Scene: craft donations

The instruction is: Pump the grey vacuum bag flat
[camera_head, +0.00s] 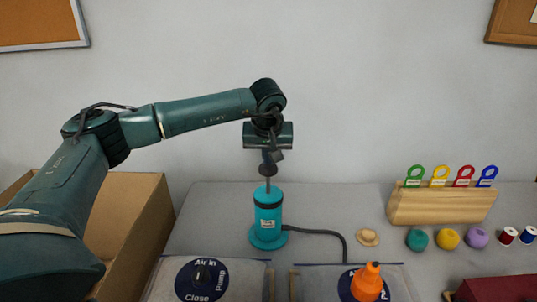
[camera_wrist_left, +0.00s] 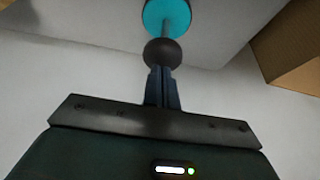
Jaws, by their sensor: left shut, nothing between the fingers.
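A teal hand pump (camera_head: 268,215) stands upright on the table, with its rod raised and a dark ball knob (camera_head: 268,168) on top. My left gripper (camera_head: 268,155) is shut and empty, pointing down right at the knob. In the left wrist view its closed fingertips (camera_wrist_left: 161,72) meet or nearly meet the knob (camera_wrist_left: 162,52); I cannot tell if they touch. Two greyish bags lie at the front edge, partly cut off. The left bag (camera_head: 250,278) has a dark blue dial (camera_head: 202,279) marked Air in, Pump and Close. An orange cone nozzle (camera_head: 367,282) sits on the right bag's dial.
A dark hose (camera_head: 325,233) runs from the pump's base to the right. A cardboard box (camera_head: 130,230) stands at left. A wooden rack (camera_head: 440,206) with coloured tags, yarn balls (camera_head: 447,239), thread spools (camera_head: 507,236), a straw hat (camera_head: 368,237) and a dark red box (camera_head: 495,290) are at right.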

